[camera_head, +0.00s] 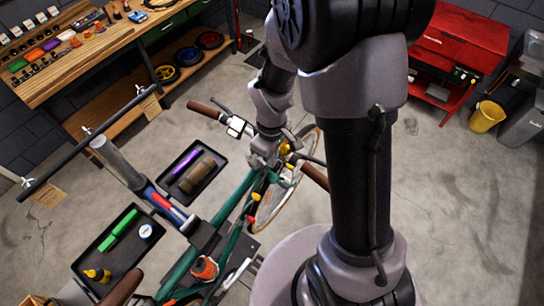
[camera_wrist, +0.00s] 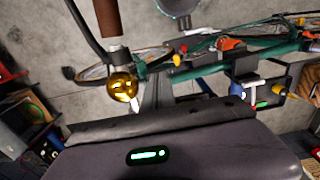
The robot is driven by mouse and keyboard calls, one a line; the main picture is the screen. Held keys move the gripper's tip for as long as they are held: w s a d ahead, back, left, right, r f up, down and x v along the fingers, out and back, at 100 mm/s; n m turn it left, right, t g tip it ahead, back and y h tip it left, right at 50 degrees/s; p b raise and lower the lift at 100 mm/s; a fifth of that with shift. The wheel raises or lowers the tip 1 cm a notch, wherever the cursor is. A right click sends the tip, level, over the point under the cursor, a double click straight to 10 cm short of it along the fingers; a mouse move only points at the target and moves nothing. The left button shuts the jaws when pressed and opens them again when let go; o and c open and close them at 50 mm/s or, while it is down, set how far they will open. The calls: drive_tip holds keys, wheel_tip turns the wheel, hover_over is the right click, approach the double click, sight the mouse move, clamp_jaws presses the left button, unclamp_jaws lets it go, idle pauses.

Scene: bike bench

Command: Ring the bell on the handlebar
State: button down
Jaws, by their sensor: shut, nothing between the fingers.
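The bell (camera_wrist: 124,86) is a shiny gold dome on the handlebar, beside a brown grip (camera_wrist: 107,18) in the wrist view. In the head view the bell (camera_head: 284,148) is a small yellow spot just right of my gripper (camera_head: 262,157). My gripper (camera_wrist: 154,88) is shut and empty. In the wrist view its grey fingers are close to the right of the bell; I cannot tell whether they touch it. The handlebar's left brown grip (camera_head: 205,110) and right brown grip (camera_head: 314,177) show in the head view, with the middle partly hidden by my arm.
The green bike frame (camera_head: 233,205) is held in a stand below the handlebar. Two black trays, one with a purple item (camera_head: 187,163) and one with a green item (camera_head: 118,230), are left of it. A wooden workbench (camera_head: 100,45) is at upper left.

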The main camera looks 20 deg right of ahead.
drive_tip(key=shift+s+a+f+b, duration=0.1)
drive_tip(key=shift+f+b, duration=0.2)
drive_tip(key=shift+b, duration=0.2)
drive_tip(key=shift+s+a+f+b, duration=0.2)
drive_tip(key=shift+f+b, duration=0.4)
drive_tip(key=shift+b, duration=0.45)
drive_tip(key=shift+r, duration=0.15)
drive_tip(key=shift+r+p, duration=0.7)
drive_tip(key=shift+r, duration=0.1)
